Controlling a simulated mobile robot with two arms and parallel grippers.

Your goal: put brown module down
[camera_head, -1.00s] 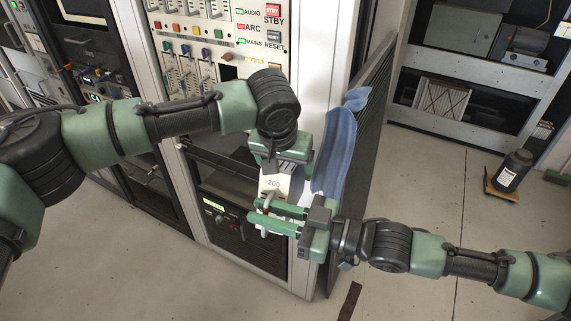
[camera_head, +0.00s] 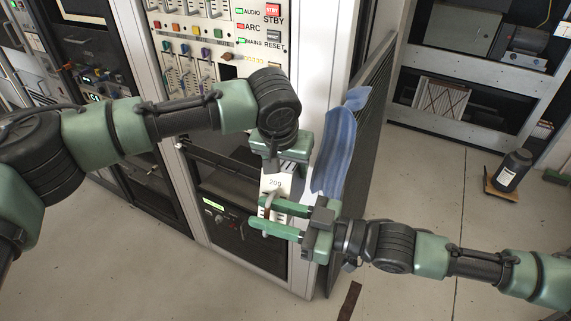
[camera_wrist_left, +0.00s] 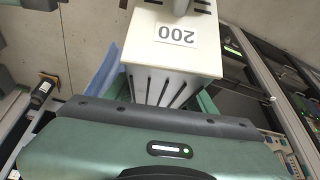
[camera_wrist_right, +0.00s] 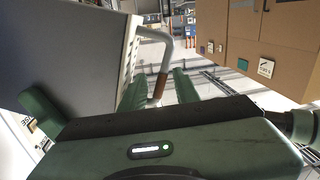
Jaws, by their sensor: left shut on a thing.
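The module (camera_head: 275,184) has a white front labelled 200 and a bent handle with a brown grip (camera_wrist_right: 159,86). It hangs in the air in front of the rack. My left gripper (camera_head: 281,160) is shut on its body from above; the module's labelled front also shows in the left wrist view (camera_wrist_left: 177,36). My right gripper (camera_head: 264,214) is open. Its two green fingers stand apart on either side of the brown grip, and a gap shows around the grip in the right wrist view (camera_wrist_right: 160,92). Whether either finger touches it I cannot tell.
A rack (camera_head: 240,255) with buttons, sliders and a lower unit stands just behind the module. A blue cloth (camera_head: 336,150) hangs over a dark panel on the right. A shelf (camera_head: 425,125) and a black bottle (camera_head: 511,172) stand farther right.

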